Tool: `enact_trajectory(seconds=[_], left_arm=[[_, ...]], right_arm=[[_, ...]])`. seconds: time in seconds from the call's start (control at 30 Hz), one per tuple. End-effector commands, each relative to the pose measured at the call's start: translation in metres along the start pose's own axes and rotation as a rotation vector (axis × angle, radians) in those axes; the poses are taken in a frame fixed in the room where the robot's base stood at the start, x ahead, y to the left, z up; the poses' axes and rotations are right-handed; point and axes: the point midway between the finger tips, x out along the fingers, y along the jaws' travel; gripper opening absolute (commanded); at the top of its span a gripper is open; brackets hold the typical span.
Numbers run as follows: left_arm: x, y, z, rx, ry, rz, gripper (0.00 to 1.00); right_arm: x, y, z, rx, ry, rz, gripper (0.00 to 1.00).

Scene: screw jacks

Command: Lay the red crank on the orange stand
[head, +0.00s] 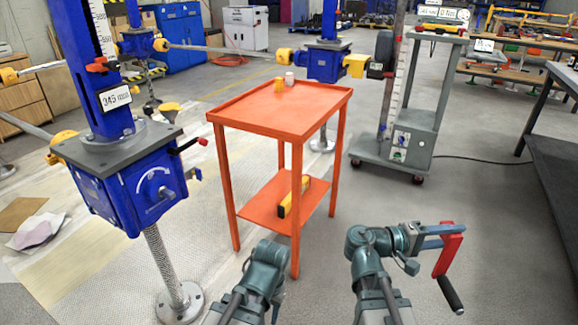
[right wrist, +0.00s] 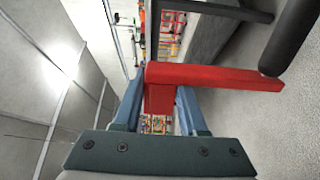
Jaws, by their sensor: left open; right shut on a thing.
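The red crank (head: 447,254) has a flat red arm and a black handle that hangs down at its lower end. My right gripper (head: 436,236) is shut on the crank's upper end and holds it in the air, right of the orange stand. In the right wrist view the crank (right wrist: 215,77) sits between the fingers of the gripper (right wrist: 158,108), its arm reaching right to the black handle. The orange stand (head: 252,116) is a small table with a rimmed top and a lower shelf. My left gripper (head: 264,256) is low in front of the stand; its fingers are mostly hidden.
A yellow tool (head: 291,197) lies on the lower shelf. A blue screw jack (head: 130,178) stands left, a grey cart (head: 410,140) behind right, a dark table (head: 555,150) far right.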

Motion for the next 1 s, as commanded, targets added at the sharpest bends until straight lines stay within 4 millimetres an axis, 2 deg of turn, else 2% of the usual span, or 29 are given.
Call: enact_trajectory(seconds=[0.17,0.37,0.57,1.0], left_arm=[[-0.009,-0.001,0.001,0.000,0.000,0.000,0.50],[-0.039,-0.004,0.002,-0.001,0.000,0.000,0.50],[-0.088,-0.009,0.005,-0.003,-0.001,0.001,0.50],[-0.209,-0.020,0.012,-0.008,-0.003,0.002,0.50]], right_arm=[[0.000,0.010,0.000,0.000,0.000,0.003,0.00],[0.000,0.040,0.000,0.000,0.000,0.003,0.00],[0.000,0.089,0.000,0.000,0.000,0.003,0.00],[0.000,0.211,0.000,0.000,0.000,0.003,0.00]])
